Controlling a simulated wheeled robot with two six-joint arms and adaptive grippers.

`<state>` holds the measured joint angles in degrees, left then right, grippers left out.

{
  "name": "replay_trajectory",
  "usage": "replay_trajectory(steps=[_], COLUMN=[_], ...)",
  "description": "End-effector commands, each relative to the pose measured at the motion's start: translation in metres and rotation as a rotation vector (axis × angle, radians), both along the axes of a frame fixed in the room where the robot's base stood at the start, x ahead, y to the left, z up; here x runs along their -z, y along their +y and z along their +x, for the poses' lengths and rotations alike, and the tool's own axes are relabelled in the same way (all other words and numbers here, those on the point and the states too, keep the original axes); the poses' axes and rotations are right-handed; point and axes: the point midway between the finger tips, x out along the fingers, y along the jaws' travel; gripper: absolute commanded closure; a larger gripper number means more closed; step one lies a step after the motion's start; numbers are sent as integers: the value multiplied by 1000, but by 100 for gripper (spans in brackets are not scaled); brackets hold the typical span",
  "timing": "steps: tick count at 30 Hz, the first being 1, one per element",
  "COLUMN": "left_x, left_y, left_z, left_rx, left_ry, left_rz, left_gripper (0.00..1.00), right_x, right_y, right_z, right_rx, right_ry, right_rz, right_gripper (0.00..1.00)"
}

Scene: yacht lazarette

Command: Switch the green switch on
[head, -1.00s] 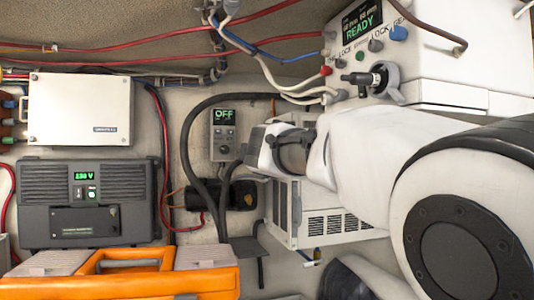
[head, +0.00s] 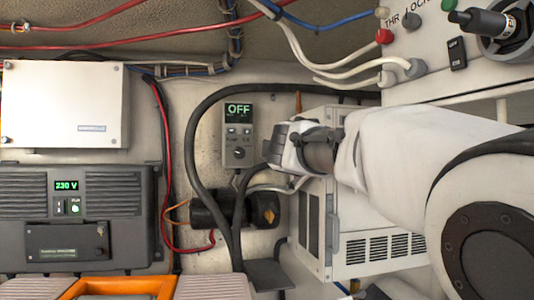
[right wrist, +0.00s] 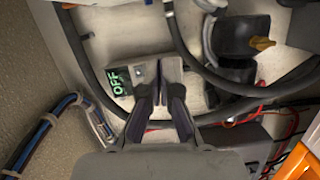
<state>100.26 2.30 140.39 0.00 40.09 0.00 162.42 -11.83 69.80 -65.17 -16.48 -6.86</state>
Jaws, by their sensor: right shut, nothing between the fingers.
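A grey control panel (head: 239,140) with a lit green OFF display sits on the back wall. It has small buttons and a round knob below the display. It also shows in the right wrist view (right wrist: 120,82), partly hidden behind my fingers. My right gripper (right wrist: 157,105) is shut and empty, with its fingertips close to this panel; I cannot tell whether they touch it. In the head view the right gripper (head: 272,152) is just right of the panel. A small green-lit switch (head: 76,208) is on the dark 230 V unit at left. My left gripper is not in view.
Thick black cables (head: 188,135) loop around the panel, beside a black cylindrical device (head: 212,210). A white vented box (head: 370,248) stands under my right arm. A white unit with knobs (head: 430,80) is at upper right. An orange-handled case (head: 115,287) is at the bottom left.

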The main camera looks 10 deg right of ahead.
Motion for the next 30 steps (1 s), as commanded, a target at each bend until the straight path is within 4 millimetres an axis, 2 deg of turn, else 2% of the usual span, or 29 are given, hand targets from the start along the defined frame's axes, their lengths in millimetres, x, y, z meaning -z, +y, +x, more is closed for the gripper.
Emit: replay_trajectory(steps=[13,15,21,30], left_x=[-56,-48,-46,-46], left_y=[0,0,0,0], left_z=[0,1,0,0], left_rx=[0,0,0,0], left_ry=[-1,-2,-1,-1], left_rz=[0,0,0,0], left_gripper=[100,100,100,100], right_x=[-4,4,8,8], right_y=[-20,-34,-56,-59], right_z=[90,90,91,90], right_rx=[0,3,1,0], right_ry=[3,1,1,0], right_rz=[2,3,1,0], right_gripper=[100,100,100,100])
